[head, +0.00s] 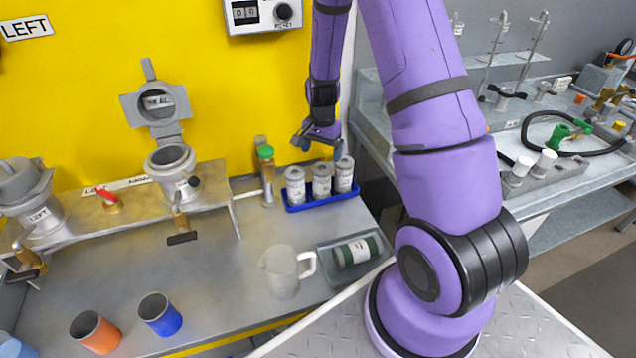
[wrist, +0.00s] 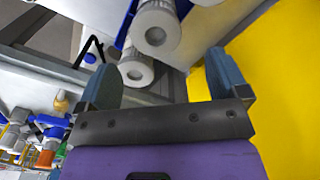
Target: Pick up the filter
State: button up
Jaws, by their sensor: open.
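Three pale grey-white cylinders with printed labels stand upright in a blue tray (head: 325,201): a left one (head: 295,187), a middle one (head: 321,181) and a right one (head: 344,175). I take these as the filters. In the wrist view two white cylinders with a round hole in the end show, a larger one (wrist: 155,30) and one nearer the fingers (wrist: 136,72). My gripper (head: 319,143) is open and empty, just above and behind the tray. Its fingers in the wrist view (wrist: 165,85) hold nothing between them.
A green-capped bottle (head: 266,175) stands left of the tray. A grey tray (head: 328,270) holds a dark green labelled cylinder (head: 356,251). A clear jug (head: 281,270), a blue cup (head: 160,314) and an orange cup (head: 96,333) stand in front. A yellow wall (head: 230,80) rises behind.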

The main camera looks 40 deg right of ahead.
aim_at(322, 175)
jog(key=f, duration=0.9)
jog(key=shift+s+f, duration=0.2)
jog(key=shift+f, duration=0.2)
jog(key=c, duration=1.1)
jog(key=shift+r, duration=0.1)
